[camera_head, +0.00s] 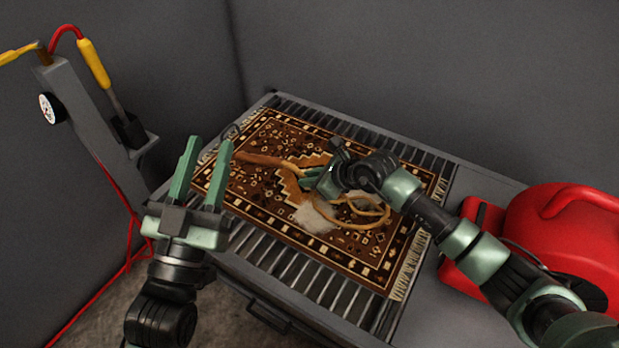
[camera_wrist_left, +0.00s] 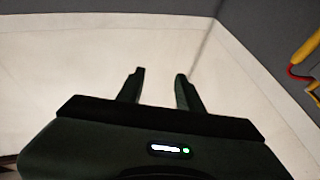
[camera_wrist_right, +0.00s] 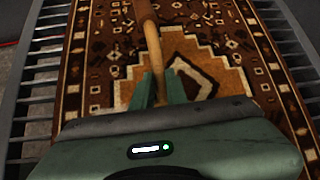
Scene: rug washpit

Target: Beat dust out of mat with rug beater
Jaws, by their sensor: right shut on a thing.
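The patterned brown and cream mat (camera_head: 262,205) lies flat on a slatted grey table. The rug beater (camera_head: 262,160) has a brown grip pointing left and a looped cane head (camera_head: 375,212) over the right half of the mat. Whether its head touches the mat is unclear. My right gripper (camera_head: 312,176) is shut on the beater's shaft, just above the mat. The shaft also shows between the fingers in the right wrist view (camera_wrist_right: 152,52). Pale dust patches (camera_head: 313,217) show on the mat near the head. My left gripper (camera_head: 204,155) is open and empty, left of the mat.
A red canister (camera_head: 560,230) stands on the table's right end. A grey post (camera_head: 95,130) with a dial, a red hose and a yellow-handled wand (camera_head: 95,65) stands at left. Grey walls close off the back. Bare slats (camera_head: 290,262) line the mat's front.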

